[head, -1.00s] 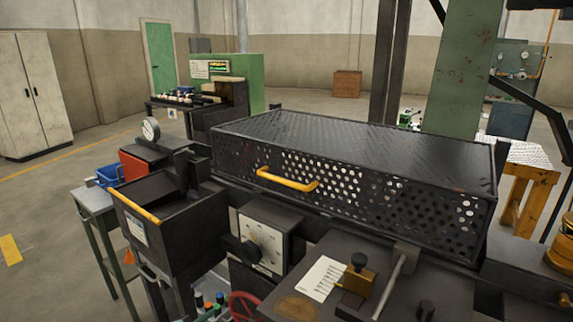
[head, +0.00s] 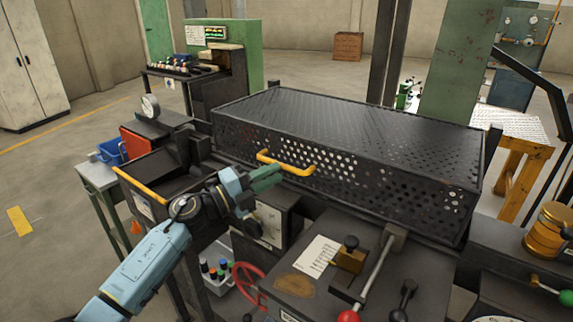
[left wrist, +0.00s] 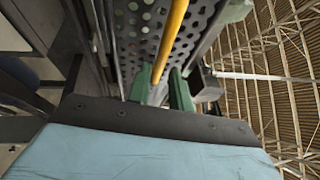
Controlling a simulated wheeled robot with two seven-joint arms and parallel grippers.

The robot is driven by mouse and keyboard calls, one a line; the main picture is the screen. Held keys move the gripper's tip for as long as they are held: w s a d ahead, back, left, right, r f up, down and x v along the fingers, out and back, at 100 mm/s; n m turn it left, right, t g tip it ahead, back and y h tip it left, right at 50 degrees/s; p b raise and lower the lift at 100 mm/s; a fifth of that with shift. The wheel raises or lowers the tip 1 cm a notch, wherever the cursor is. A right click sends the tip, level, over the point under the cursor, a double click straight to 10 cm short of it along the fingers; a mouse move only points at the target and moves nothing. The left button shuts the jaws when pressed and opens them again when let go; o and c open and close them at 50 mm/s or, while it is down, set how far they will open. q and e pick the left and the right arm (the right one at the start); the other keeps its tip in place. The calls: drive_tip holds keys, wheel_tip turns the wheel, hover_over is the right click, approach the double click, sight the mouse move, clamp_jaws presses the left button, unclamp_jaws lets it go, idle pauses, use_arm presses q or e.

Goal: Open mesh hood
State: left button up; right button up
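The mesh hood (head: 350,113) is a long black perforated box cover, lying down over the machine in the head view. Its yellow bar handle (head: 287,165) is on the front face, left of the middle. My left gripper (head: 270,174), with green fingers, is just in front of the handle. In the left wrist view the two green fingers (left wrist: 161,88) stand apart, with the yellow handle (left wrist: 172,40) lined up with the gap between them. The mesh (left wrist: 140,22) is beyond. I cannot tell whether the fingers touch the handle. My right gripper is not in view.
A dark box with a yellow front bar (head: 138,181) and a dial gauge (head: 150,106) stand left of the hood. A control panel with a red-knobbed lever (head: 349,316) lies in front. A red handwheel (head: 248,285) is below. A green column (head: 457,60) rises behind.

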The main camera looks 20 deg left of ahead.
sight(286, 165)
use_arm(q)
drive_tip(key=shift+x, duration=2.35)
clamp_jaws()
